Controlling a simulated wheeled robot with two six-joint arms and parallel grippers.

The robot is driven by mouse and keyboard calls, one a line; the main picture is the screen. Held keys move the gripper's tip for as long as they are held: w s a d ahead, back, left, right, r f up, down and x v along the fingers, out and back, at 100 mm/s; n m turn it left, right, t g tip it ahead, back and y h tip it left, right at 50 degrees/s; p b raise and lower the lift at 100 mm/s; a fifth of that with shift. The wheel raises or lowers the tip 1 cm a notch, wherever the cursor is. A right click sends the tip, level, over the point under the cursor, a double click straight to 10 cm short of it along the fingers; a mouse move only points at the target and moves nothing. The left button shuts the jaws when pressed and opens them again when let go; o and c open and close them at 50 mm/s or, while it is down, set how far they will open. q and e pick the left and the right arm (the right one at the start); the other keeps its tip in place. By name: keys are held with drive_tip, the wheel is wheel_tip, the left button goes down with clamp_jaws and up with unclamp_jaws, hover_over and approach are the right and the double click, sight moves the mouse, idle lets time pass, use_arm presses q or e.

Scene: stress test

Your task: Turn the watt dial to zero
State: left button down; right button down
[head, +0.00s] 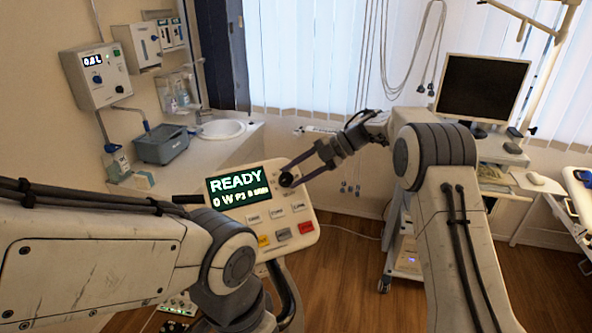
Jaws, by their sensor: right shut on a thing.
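The control panel (240,232) is a cream-coloured console in the middle of the head view, with a dark screen (237,188) that reads READY and 0 W. The watt dial (286,180) is a black knob at the panel's upper right, beside the screen. My right gripper (291,172) reaches in from the right with its two dark fingers shut on the dial, which partly hide it. My left arm fills the lower left in front of the panel, and its gripper is out of view.
Several labelled buttons, one red (306,228), sit below the screen. Behind are a sink (221,129), a grey-blue box (161,144) and a wall unit (96,75). A monitor (482,88) stands on a cart at the right. Wooden floor shows between.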

drive_tip(key=shift+a+r+n+g+h, duration=0.1)
drive_tip(key=shift+a+n+g+h, duration=0.1)
drive_tip(key=shift+n+g+h, duration=0.4)
drive_tip(key=shift+n, duration=0.3)
drive_tip(key=shift+c, duration=2)
unclamp_jaws()
drive_tip(key=shift+w+d+r, duration=0.1)
drive_tip(key=shift+d, duration=0.05)
